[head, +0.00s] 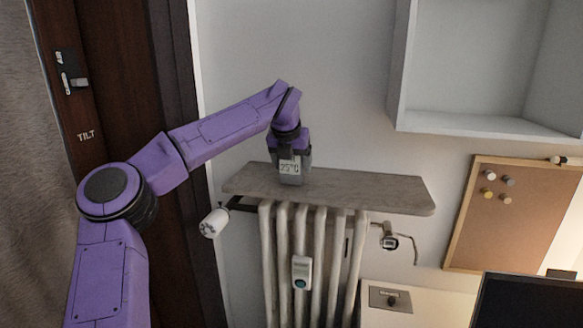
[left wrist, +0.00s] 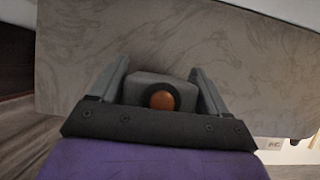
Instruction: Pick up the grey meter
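The grey meter (head: 291,173) is a small box with a light display reading about 25 °C. In the head view it appears upright on the grey stone-like shelf (head: 370,190) above the radiator. My left gripper (head: 289,152) reaches down over it from above. In the left wrist view the meter (left wrist: 145,84) shows as a grey block with an orange round part (left wrist: 162,97), between the two fingers of my left gripper (left wrist: 160,68). My right gripper is not in view.
A white radiator (head: 317,255) with a small device (head: 301,271) on its front stands under the shelf. A white wall cabinet (head: 470,120) hangs upper right, a cork board (head: 510,215) right. A dark monitor (head: 530,300) is lower right. The shelf right of the meter is clear.

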